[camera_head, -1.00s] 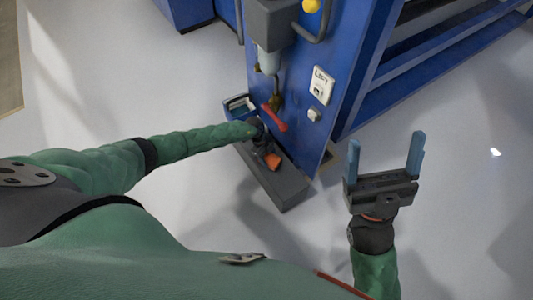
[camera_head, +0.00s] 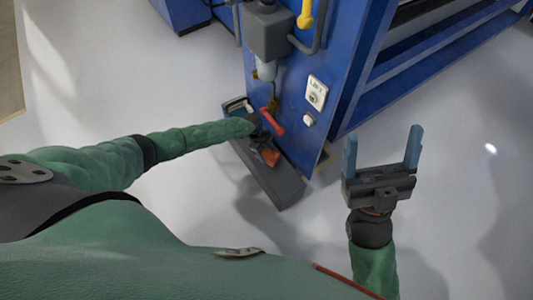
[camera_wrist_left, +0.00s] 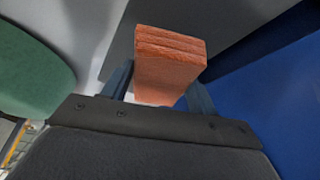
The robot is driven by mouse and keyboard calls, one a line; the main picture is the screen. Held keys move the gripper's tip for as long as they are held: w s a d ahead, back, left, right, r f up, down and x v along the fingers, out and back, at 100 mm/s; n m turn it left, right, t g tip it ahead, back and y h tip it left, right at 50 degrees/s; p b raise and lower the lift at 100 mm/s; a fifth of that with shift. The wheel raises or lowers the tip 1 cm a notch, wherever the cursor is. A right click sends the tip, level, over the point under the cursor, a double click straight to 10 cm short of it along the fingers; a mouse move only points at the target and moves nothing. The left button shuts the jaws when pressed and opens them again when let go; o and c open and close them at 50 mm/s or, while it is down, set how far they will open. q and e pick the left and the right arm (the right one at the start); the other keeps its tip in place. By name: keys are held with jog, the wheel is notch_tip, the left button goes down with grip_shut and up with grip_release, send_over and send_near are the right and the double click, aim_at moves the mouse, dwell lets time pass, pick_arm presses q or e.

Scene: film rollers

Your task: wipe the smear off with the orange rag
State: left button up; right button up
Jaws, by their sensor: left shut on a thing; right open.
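The orange rag (camera_wrist_left: 170,65) is a folded block between the fingers of my left gripper (camera_wrist_left: 158,90) in the left wrist view. In the head view the rag (camera_head: 270,157) shows as a small orange patch at the end of my left arm. My left gripper (camera_head: 262,143) is shut on it, above the grey ledge at the foot of the blue machine. I cannot tell whether the rag touches a surface. My right gripper (camera_head: 382,155) is open and empty, over the floor to the right. I cannot make out the smear.
The blue machine (camera_head: 310,60) stands at the top centre, with a label plate (camera_head: 316,92), a red handle (camera_head: 271,122) and a grey box (camera_head: 268,32) on its side. The dark grey ledge (camera_head: 283,190) runs along its foot. The pale floor (camera_head: 460,180) at right is clear.

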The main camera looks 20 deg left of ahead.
pick_arm(q)
jog(key=shift+r, duration=0.5)
notch_tip(320, 180, up, 3)
jog(key=p, duration=0.4)
jog(key=shift+r, duration=0.1)
jog(key=shift+s, duration=0.1)
dwell(0.6)
